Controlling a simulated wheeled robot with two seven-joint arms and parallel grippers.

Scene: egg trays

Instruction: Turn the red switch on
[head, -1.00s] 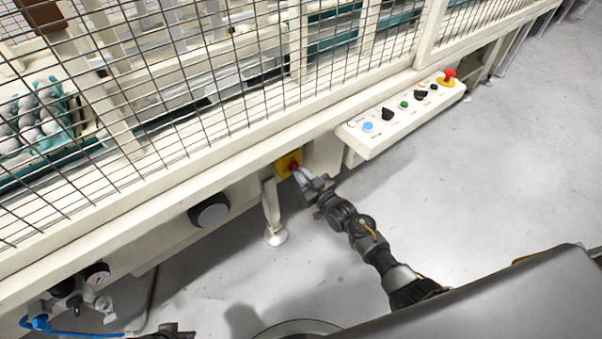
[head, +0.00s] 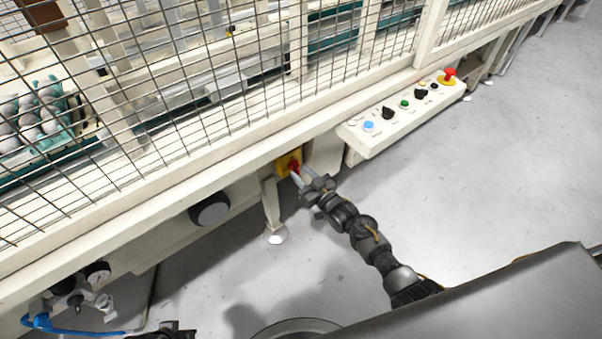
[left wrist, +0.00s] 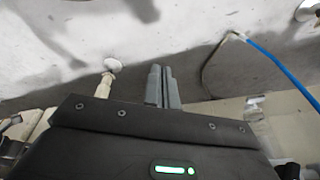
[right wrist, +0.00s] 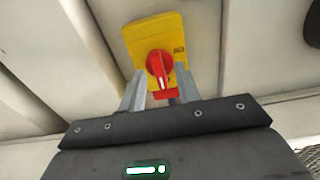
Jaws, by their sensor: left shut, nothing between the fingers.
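The red switch (right wrist: 159,65) is a rotary knob on a yellow plate (right wrist: 146,31), with a white mark on its lower part. In the head view the red switch (head: 293,165) sits low on the machine's side. My right gripper (right wrist: 160,80) has its fingers apart, one on each side of the knob, with gaps visible. In the head view the right gripper (head: 303,177) is right at the switch. I cannot tell whether a finger touches it. My left gripper (left wrist: 162,70) is shut and empty, low over the floor, away from the switch.
A control panel (head: 357,146) with several buttons and a red emergency knob (head: 449,74) juts out to the right. A machine leg (head: 270,205) stands below the switch. Gauges (head: 97,272) and a blue hose (head: 75,330) are at lower left. Floor on the right is clear.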

